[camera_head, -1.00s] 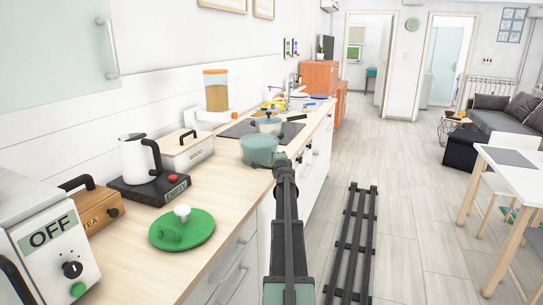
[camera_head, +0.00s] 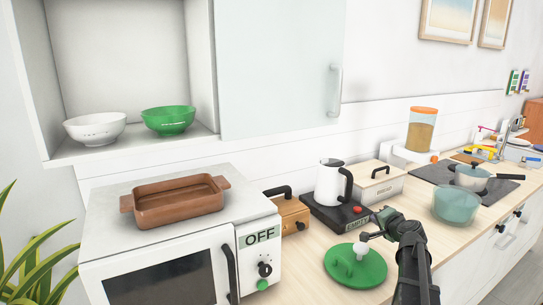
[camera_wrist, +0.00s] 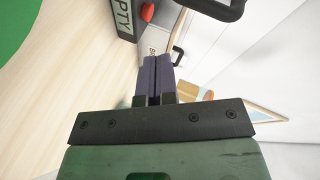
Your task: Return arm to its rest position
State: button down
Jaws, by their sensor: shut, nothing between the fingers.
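My gripper (camera_head: 372,233) is at the end of my dark arm, above the counter in the lower right of the head view. Its fingertips are beside the white knob of the green lid (camera_head: 358,268) in the picture; I cannot tell whether they touch. In the wrist view the two purple-grey fingers of my gripper (camera_wrist: 154,62) lie together with nothing between them. The green lid also shows at the upper left of the wrist view (camera_wrist: 12,25).
A white kettle (camera_head: 328,184) on its black base, a wooden box (camera_head: 290,214) and a bread box (camera_head: 379,182) stand behind. A microwave (camera_head: 160,275) marked OFF carries a brown dish (camera_head: 176,201). Bowls (camera_head: 168,121) sit in the open cabinet. A teal pot (camera_head: 456,205) stands right.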

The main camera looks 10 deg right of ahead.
jog(key=s+a+r+n+g+y+p, duration=0.1)
jog(key=a+r+n+g+y+p, duration=0.15)
jog(key=a, duration=0.65)
jog(key=s+a+r+n+g+y+p, duration=0.1)
jog(key=a+n+g+y+p, duration=0.15)
jog(key=a, duration=0.65)
jog(key=s+a+r+n+g+h+p, duration=0.2)
jog(key=s+a+n+g+p, duration=0.2)
jog(key=s+a, duration=0.5)
jog(key=s+a+r+n+g+h+p, duration=0.1)
jog(key=s+a+n+g+p, duration=0.4)
jog(key=s+a, duration=0.5)
jog(key=h+p, duration=0.1)
jog(key=p, duration=0.1)
jog(key=shift+s+a+r+p, duration=0.25)
jog(key=shift+s+r+p, duration=0.1)
jog(key=shift+s, duration=0.05)
